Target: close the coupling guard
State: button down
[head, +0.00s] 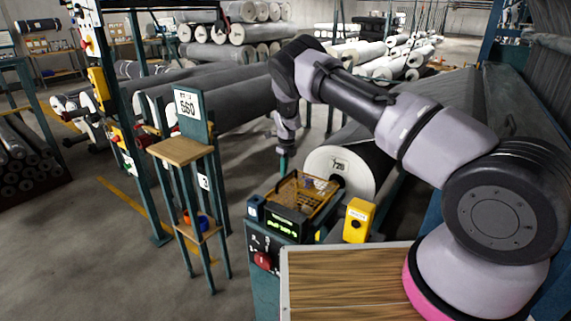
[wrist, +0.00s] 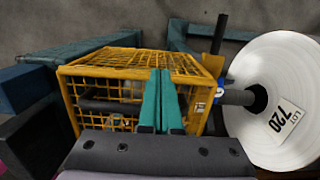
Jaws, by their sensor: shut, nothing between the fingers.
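The coupling guard (head: 318,187) is a yellow wire-mesh cage beside the end of the roll marked 720 in the head view. In the wrist view the guard (wrist: 80,72) shows as a box with a mesh top and mesh sides, with dark parts visible through it. I cannot tell whether it sits fully down. My gripper (head: 283,166) is just behind and left of the guard in the head view, pointing down. In the wrist view my gripper (wrist: 160,78) has its teal fingers together, empty, in front of part of the mesh. Contact with the guard cannot be told.
The white-ended roll (wrist: 275,90) on its shaft stands close right of the guard. A black control box with a green display (head: 287,226) and a yellow box (head: 358,220) are in front. A wooden-topped stand (head: 181,151) is at left, with open floor around it.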

jog(key=shift+w+a+f, duration=0.1)
jog(key=shift+a+f, duration=0.05)
jog(key=shift+f, duration=0.7)
jog(key=shift+r, duration=0.1)
